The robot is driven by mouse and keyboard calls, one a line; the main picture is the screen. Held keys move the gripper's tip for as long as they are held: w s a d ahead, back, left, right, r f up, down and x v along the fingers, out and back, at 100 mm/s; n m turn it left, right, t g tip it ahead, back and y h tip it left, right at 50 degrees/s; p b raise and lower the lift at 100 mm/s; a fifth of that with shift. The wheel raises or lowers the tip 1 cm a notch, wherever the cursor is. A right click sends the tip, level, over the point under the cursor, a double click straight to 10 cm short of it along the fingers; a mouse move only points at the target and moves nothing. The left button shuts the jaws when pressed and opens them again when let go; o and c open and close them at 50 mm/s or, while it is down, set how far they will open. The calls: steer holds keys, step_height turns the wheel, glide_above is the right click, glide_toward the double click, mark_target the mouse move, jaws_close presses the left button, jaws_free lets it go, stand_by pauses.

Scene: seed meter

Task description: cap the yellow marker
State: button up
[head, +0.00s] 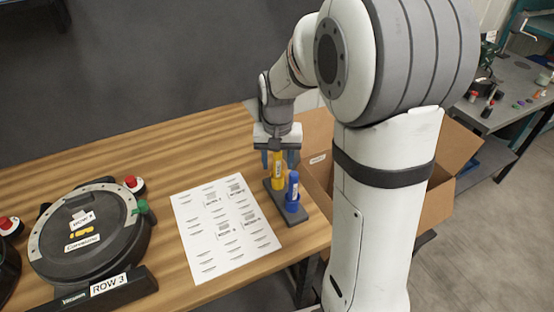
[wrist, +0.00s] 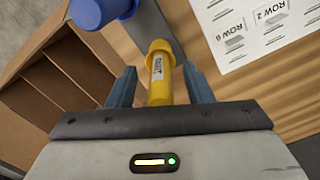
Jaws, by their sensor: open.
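The yellow marker (head: 278,172) stands upright at the far end of a dark stand (head: 292,217) near the table's right edge. My gripper (head: 278,158) is over it, pointing down, with its fingers open on either side. In the wrist view the yellow marker (wrist: 160,72), with a white label and a wider yellow end, lies between the open blue-grey fingers of my gripper (wrist: 160,86). A gap shows beside each finger. I cannot tell whether the wider end is a separate cap.
A blue marker (head: 293,187) stands close by in the same stand; blue also shows in the wrist view (wrist: 95,10). A printed sheet (head: 225,228) lies left of the stand. A round black seed meter (head: 90,240) is further left. An open cardboard box (head: 440,190) stands beyond the table's right edge.

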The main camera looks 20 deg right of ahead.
step_height(320, 180, up, 7)
steer(key=shift+r, duration=0.4)
steer(key=s+f+n+t, duration=0.1)
steer(key=s+n+t, duration=0.1)
steer(key=s, duration=1.6)
steer(key=shift+n+t, duration=0.4)
steer(key=shift+n, duration=0.1)
steer(key=shift+s+f, duration=0.1)
